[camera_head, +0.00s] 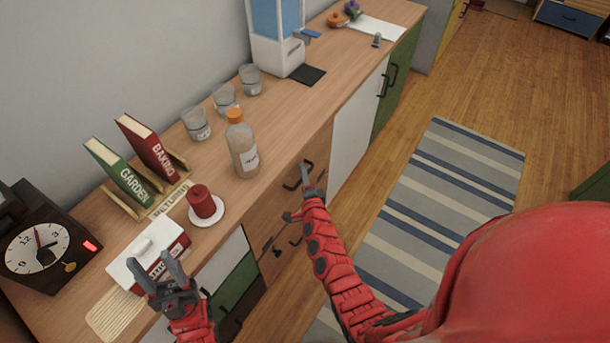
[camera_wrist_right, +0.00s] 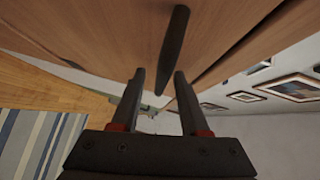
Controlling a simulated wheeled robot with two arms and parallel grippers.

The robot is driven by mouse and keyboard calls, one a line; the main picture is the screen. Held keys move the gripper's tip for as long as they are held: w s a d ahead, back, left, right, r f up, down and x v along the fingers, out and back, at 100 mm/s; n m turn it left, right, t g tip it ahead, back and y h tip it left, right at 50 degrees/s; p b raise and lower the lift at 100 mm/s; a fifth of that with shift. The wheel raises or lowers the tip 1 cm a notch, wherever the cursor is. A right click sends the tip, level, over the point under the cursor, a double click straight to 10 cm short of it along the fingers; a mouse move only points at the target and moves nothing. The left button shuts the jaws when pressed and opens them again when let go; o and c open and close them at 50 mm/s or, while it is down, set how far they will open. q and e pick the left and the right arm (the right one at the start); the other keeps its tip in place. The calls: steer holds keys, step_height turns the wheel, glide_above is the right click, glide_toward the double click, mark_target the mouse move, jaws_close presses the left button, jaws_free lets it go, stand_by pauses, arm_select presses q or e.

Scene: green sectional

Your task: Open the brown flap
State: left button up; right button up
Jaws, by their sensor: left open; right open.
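The brown flap (camera_head: 318,150) is a wood-coloured front below the counter, beside a white door. Its black bar handle (camera_head: 305,172) sticks out near my right gripper (camera_head: 301,188). The right wrist view shows the flap's wood surface (camera_wrist_right: 90,30) close up and shut. There the dark handle (camera_wrist_right: 174,45) reaches between the two open fingers of my right gripper (camera_wrist_right: 159,75); I cannot tell whether they touch it. My left gripper (camera_head: 154,268) is open and empty, in front of a red and white box on the counter.
A clock (camera_head: 38,245) and books (camera_head: 120,172) are at left. A striped rug (camera_head: 440,190) covers the floor before the cabinets, which is clear.

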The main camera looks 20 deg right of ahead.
jaws_close()
stand_by(1.3)
